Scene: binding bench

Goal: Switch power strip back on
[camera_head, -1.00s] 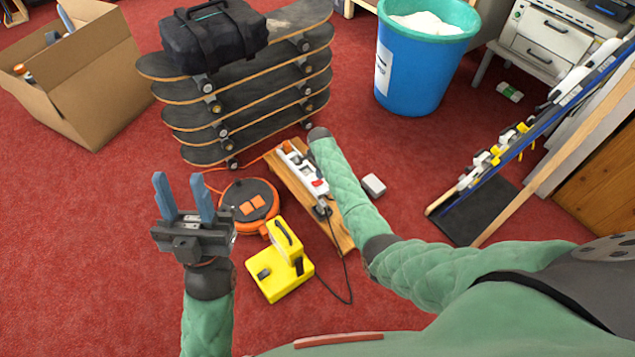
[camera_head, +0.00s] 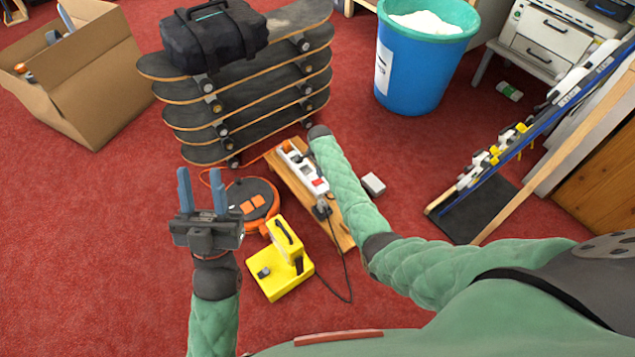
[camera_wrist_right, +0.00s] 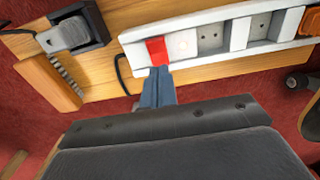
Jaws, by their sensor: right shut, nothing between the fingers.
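The white power strip (camera_head: 300,165) is fixed on a wooden board (camera_head: 342,233). Its red switch (camera_head: 319,182) is at the near end; it also shows in the right wrist view (camera_wrist_right: 157,50). My right gripper (camera_wrist_right: 158,76) is shut and empty, its fingertips right at the lower edge of the red switch. I cannot tell whether they touch it, or which way the switch is set. In the head view my right arm hides that gripper. My left gripper (camera_head: 202,180) is open and empty, above the carpet left of the orange cable reel (camera_head: 252,200).
A yellow device (camera_head: 280,270) stands near the board, a dark cable beside it. A small white block (camera_head: 373,184) lies right of my right arm. Stacked skateboards (camera_head: 240,90) stand behind, a blue bin (camera_head: 415,70) at the back right. Red carpet is clear at front left.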

